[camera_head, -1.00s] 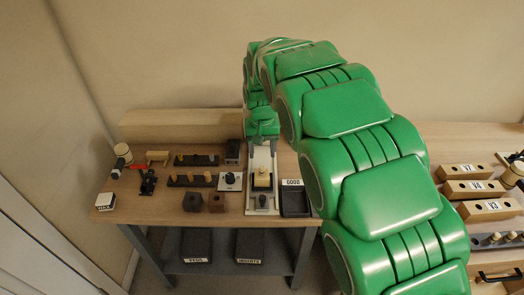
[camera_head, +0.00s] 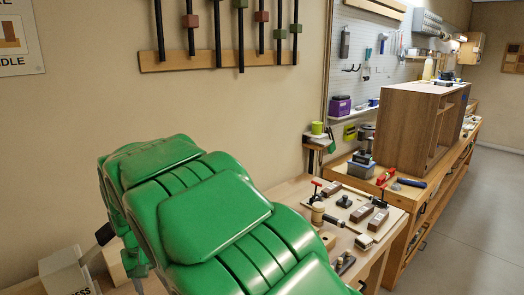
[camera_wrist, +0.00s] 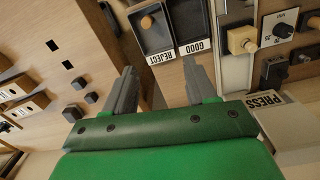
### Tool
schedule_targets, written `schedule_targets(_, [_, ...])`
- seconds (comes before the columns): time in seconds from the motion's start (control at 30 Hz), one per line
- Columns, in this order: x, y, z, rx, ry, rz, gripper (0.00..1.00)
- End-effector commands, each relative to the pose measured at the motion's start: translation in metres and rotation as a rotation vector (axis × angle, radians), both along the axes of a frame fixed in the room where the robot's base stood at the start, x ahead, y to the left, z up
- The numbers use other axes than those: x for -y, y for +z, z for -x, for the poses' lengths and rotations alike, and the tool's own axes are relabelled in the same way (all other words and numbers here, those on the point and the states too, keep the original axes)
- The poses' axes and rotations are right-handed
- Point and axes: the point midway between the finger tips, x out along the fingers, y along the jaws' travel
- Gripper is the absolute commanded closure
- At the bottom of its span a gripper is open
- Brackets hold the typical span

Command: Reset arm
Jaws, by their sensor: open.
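My gripper (camera_wrist: 161,88) is in the wrist view, its two grey fingers spread apart with nothing between them. It hangs over the wooden bench, beyond which lie two dark trays, one labelled REJECT (camera_wrist: 162,57) and one labelled GOOD (camera_wrist: 195,47). A small orange-brown peg (camera_wrist: 147,22) lies in the REJECT tray. My green arm fills the lower left of the head view, and my gripper is hidden there.
A block labelled PRESS (camera_wrist: 272,103) stands right of my gripper. Dark hex pieces (camera_wrist: 73,112) lie at left. In the head view, a wooden cabinet (camera_head: 418,125) stands on a bench, with clear floor (camera_head: 480,220) at right.

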Motion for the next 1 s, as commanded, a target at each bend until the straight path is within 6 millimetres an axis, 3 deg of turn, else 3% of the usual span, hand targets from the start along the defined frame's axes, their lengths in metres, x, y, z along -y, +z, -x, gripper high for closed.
schedule_targets(0.1, [0.044,0.015,-0.006,-0.003,-0.055,0.005,0.44])
schedule_targets(0.47, [0.165,0.048,0.002,-0.021,-0.200,0.021,0.44])
schedule_targets(0.67, [0.227,0.060,0.021,-0.034,-0.277,0.024,0.44])
schedule_targets(1.0, [0.316,0.071,0.073,-0.065,-0.396,0.026,0.44])
